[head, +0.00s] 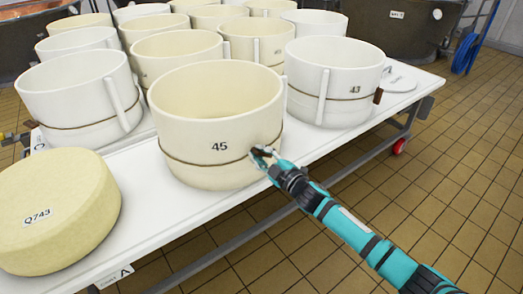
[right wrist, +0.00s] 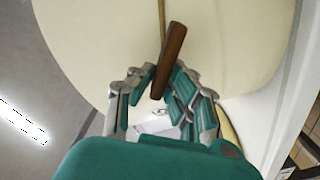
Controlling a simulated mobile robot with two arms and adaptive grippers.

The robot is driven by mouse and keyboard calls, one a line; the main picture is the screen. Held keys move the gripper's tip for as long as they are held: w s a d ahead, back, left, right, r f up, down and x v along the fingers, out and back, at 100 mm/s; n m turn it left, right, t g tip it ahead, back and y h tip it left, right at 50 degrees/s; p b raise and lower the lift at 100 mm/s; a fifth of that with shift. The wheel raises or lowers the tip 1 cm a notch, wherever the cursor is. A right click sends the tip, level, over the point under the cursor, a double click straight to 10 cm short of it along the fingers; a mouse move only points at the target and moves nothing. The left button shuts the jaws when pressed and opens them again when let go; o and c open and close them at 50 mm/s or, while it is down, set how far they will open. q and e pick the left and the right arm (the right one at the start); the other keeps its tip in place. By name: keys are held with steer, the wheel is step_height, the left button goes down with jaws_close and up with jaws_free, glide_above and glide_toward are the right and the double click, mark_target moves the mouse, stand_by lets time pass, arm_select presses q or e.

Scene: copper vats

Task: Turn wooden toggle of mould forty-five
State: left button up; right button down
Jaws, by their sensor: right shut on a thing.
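Mould 45 (head: 219,105) is a cream open tub at the front of the white table, with a cord around its lower part. My right gripper (head: 262,152) is at its lower right side, by the cord. In the right wrist view the brown wooden toggle (right wrist: 174,50) lies slightly tilted across the cord (right wrist: 162,14), against the mould wall (right wrist: 95,45). The right fingers (right wrist: 160,78) are shut on the lower part of the toggle. In the head view the gripper mostly hides the toggle. My left gripper is not in view.
Several similar moulds stand close behind, including mould 43 (head: 334,80) to the right. A cheese wheel marked Q743 (head: 55,215) sits at front left. The white table edge (head: 185,205) runs below the right arm. Tiled floor at right is clear.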

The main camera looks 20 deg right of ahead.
steer(key=shift+a+f+n, duration=0.1)
steer(key=shift+n, duration=0.9)
steer(key=n, duration=0.2)
steer(key=shift+f+n, duration=0.25)
steer(key=shift+n, duration=0.05)
steer(key=shift+s+a+f+n, duration=0.1)
steer(key=shift+f+n, duration=0.1)
steer(key=shift+n, duration=1.1)
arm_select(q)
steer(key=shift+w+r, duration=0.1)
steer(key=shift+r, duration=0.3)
arm_select(e)
steer(key=shift+n, duration=0.3)
